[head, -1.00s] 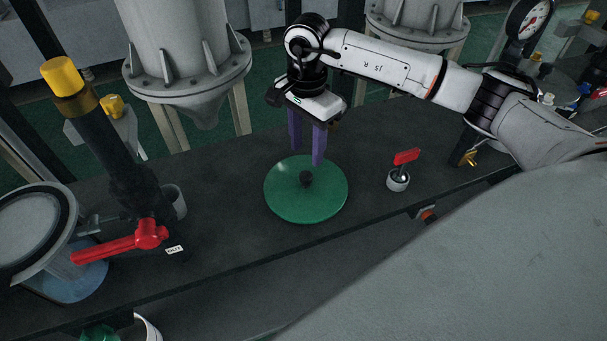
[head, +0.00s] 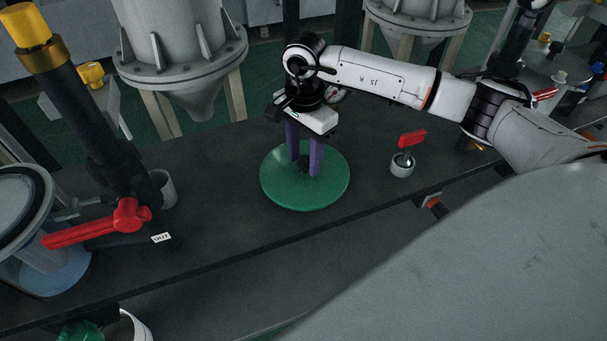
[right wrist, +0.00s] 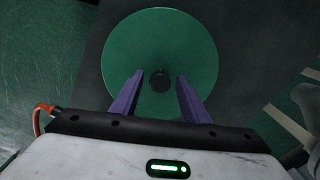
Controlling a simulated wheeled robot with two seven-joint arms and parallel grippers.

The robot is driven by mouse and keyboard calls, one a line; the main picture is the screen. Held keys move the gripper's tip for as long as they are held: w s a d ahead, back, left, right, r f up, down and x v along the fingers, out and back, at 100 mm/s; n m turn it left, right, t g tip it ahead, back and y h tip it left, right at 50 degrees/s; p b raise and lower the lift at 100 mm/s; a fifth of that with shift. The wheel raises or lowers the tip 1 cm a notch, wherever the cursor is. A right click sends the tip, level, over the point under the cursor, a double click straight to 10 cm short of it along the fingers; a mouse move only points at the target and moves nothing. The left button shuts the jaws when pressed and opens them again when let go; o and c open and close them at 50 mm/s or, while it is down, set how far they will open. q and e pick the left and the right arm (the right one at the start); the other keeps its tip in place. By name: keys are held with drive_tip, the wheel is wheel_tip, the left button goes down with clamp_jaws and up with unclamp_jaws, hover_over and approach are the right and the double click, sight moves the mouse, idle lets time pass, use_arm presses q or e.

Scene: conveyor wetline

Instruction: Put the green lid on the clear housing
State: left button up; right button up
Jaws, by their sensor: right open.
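The green lid (head: 322,192) is a round disc with a small black knob (head: 303,163) at its middle, lying on the dark bench. My right gripper (head: 304,168) is above the lid, its purple fingers pointing down on either side of the knob. My left gripper is not in view.
A red-handled valve (head: 100,222) on a dark pipe stands between housing and lid. A grey cone-bottomed vessel (head: 185,60) is behind.

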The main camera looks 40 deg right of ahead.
sight(304, 159)
drive_tip(key=c, duration=0.9)
drive_tip(key=shift+o, duration=0.2)
drive_tip(key=shift+r, duration=0.25)
drive_tip(key=shift+r+p, duration=0.9)
drive_tip(key=shift+r, duration=0.35)
